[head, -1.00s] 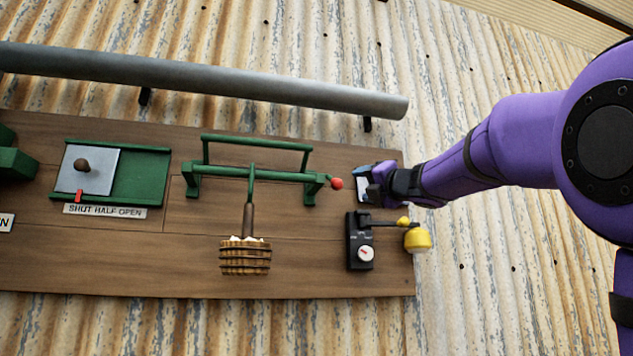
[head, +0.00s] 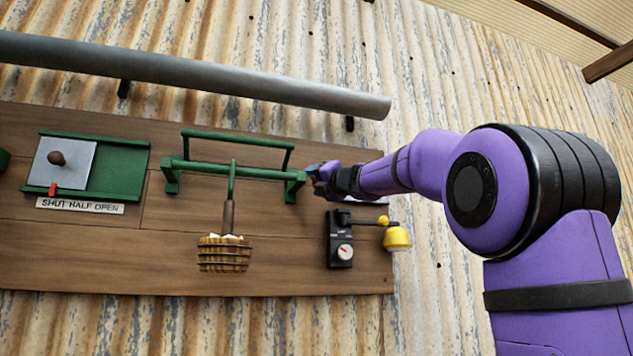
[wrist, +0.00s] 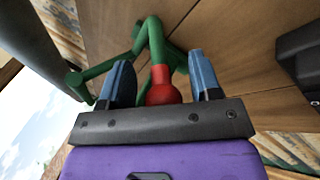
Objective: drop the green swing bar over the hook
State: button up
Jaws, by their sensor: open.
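The green swing bar (head: 237,140) is a long frame on the wooden board, its upper rail raised above a lower green rail (head: 235,172). A red knob (wrist: 162,88) on a green rod shows in the wrist view, between the blue fingertips of my gripper (wrist: 163,78). The fingers are open, with a gap visible on each side of the knob. In the head view my gripper (head: 314,173) is at the right end of the lower rail and hides the knob. I cannot make out a distinct hook.
A wooden-slatted bucket (head: 225,254) hangs below the green rails. A black dial box (head: 340,240) with a yellow bell-like piece (head: 397,238) is just below my gripper. A grey pipe (head: 200,82) runs above the board.

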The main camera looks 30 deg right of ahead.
grip_shut()
jog(key=shift+w+f, duration=0.1)
jog(key=shift+w, duration=0.05)
jog(key=shift+w+d+f+n+t+y, duration=0.1)
jog(key=shift+w+f+n+t+y, duration=0.2)
jog(key=shift+n+t+y, duration=0.25)
jog(key=shift+w+f+n+t+y, duration=0.25)
jog(key=shift+f+n+t, duration=0.1)
jog(key=shift+t, duration=0.4)
jog(key=shift+w+d+f+n+t+y, duration=0.1)
jog(key=shift+w+f+n+t+y, duration=0.15)
jog(key=shift+n+t+y, duration=0.35)
jog(key=shift+w+d+f+n+t+y, duration=0.15)
jog(key=shift+w+n+t+y, duration=0.1)
jog(key=shift+n+t+y, duration=0.35)
grip_release()
jog(key=shift+w, duration=0.1)
